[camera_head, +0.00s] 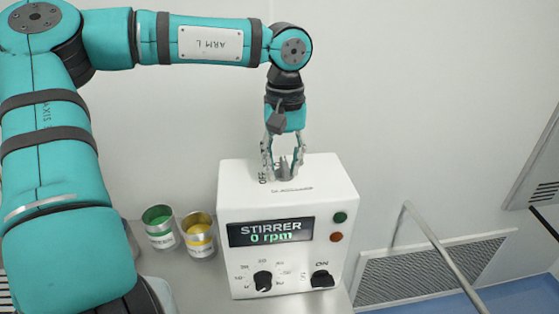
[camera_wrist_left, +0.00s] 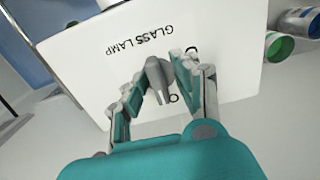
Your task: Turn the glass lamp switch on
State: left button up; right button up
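The glass lamp switch is a grey lever knob (camera_wrist_left: 159,76) on top of the white stirrer box (camera_head: 231,183); the words GLASS LAMP are printed beside it in the left wrist view. In the head view the knob (camera_head: 284,170) shows between the fingers of my left gripper (camera_head: 283,160). The left gripper comes down from above, its fingers apart on both sides of the knob. It also shows in the left wrist view (camera_wrist_left: 162,80). I cannot tell whether a finger touches the knob. An OFF label shows left of the gripper; other lettering is partly hidden. My right gripper is not in view.
The box front has a display (camera_head: 271,232) reading STIRRER 0 rpm, a dial (camera_head: 263,281), an ON switch (camera_head: 321,279), and green and red buttons. A green can (camera_head: 160,228) and a yellow can (camera_head: 198,235) stand left of it. A metal rail (camera_head: 437,247) is at right.

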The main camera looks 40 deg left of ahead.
aim_at(283, 164)
pick_arm(q)
jog(key=shift+o, duration=0.2)
jog(key=shift+r, duration=0.1)
jog(key=shift+w+r, duration=0.15)
jog(key=shift+r, duration=0.35)
notch_tip(283, 164, up, 11)
jog(key=shift+s, duration=0.25)
